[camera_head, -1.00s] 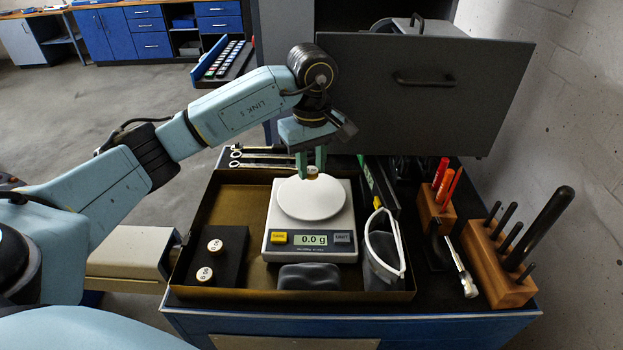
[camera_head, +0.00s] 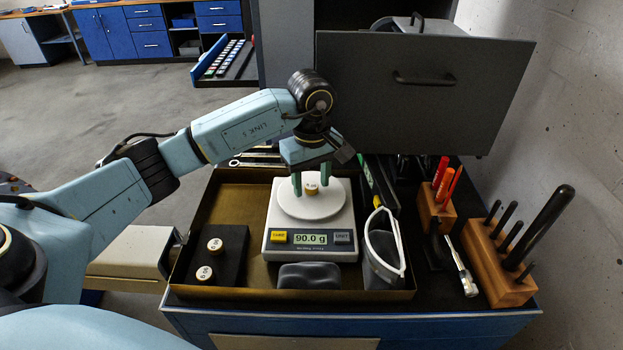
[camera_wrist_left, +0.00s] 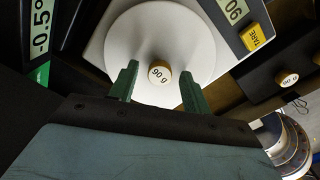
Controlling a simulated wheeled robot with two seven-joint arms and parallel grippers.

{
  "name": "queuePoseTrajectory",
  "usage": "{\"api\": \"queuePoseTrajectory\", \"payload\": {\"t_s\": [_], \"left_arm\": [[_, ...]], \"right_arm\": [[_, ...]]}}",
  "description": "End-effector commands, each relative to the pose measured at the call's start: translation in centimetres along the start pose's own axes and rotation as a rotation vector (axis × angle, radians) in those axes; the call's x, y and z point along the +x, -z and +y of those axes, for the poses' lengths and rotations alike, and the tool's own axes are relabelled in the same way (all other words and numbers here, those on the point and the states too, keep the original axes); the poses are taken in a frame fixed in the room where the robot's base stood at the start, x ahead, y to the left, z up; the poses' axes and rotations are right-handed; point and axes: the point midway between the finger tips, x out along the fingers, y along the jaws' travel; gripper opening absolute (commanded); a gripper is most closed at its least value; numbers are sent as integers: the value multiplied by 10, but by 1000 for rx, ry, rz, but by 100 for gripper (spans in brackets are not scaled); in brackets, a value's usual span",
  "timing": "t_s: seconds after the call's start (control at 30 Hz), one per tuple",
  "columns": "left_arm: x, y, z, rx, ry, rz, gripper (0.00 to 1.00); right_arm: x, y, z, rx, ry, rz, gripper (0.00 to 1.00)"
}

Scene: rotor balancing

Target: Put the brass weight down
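The brass weight (camera_head: 312,189), with a white top, stands on the round white pan (camera_head: 325,211) of the scale. In the left wrist view its top reads 90 g (camera_wrist_left: 159,73). The scale display (camera_head: 310,239) reads 90.0 g. My left gripper (camera_head: 311,191) is open, with its green fingers apart on either side of the weight. In the left wrist view, gaps show between the weight and both fingers (camera_wrist_left: 159,86). My right gripper is not in view.
Two more white-topped weights (camera_head: 215,245) stand on a black block at the left of the brass tray (camera_head: 230,192). A white-rimmed pouch (camera_head: 384,262) and wooden tool holders (camera_head: 489,262) stand to the right. A grey drawer front (camera_head: 420,110) rises behind.

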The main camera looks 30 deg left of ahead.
Motion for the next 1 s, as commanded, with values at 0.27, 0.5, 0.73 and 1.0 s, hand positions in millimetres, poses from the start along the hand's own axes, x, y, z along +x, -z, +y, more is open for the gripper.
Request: {"api": "queuePoseTrajectory", "payload": {"t_s": [0.27,0.5,0.73,1.0], "left_arm": [[-6,0,0,0,-2,0,48],[-52,1,1,0,-6,3,48],[-100,0,0,0,-3,2,48],[-123,0,0,-1,-1,0,48]], "right_arm": [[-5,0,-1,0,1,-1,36],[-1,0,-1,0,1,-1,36],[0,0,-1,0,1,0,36],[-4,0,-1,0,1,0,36]]}}
